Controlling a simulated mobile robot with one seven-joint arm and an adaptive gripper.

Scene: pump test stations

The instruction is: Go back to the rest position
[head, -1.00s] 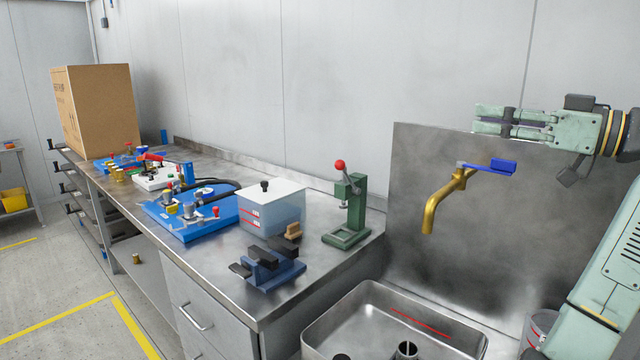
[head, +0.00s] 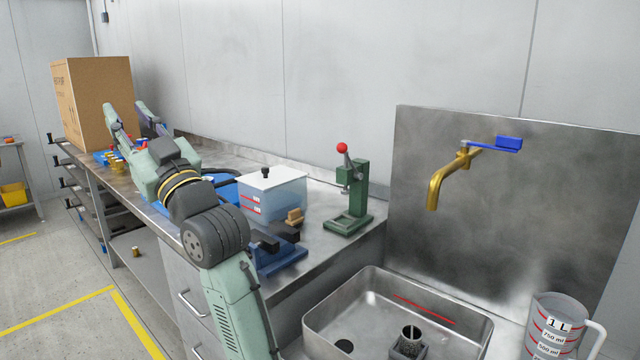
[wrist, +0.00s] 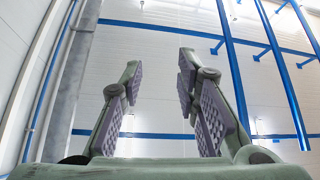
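My gripper (head: 132,125) is raised above the left part of the workbench, in front of the cardboard box in the head view. Its two fingers are spread apart and point up and away. In the wrist view my gripper (wrist: 160,95) shows both padded fingers well apart with nothing between them, against the far wall and blue beams. My arm crosses the bench from the lower middle and hides most of the blue pump boards.
The bench holds a cardboard box (head: 97,100), a lidded water tank (head: 272,195), a blue vise (head: 280,258) and a green press (head: 350,195). At right are a sink (head: 320,318), a brass tap (head: 440,185) with blue lever and a measuring jug (head: 556,328).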

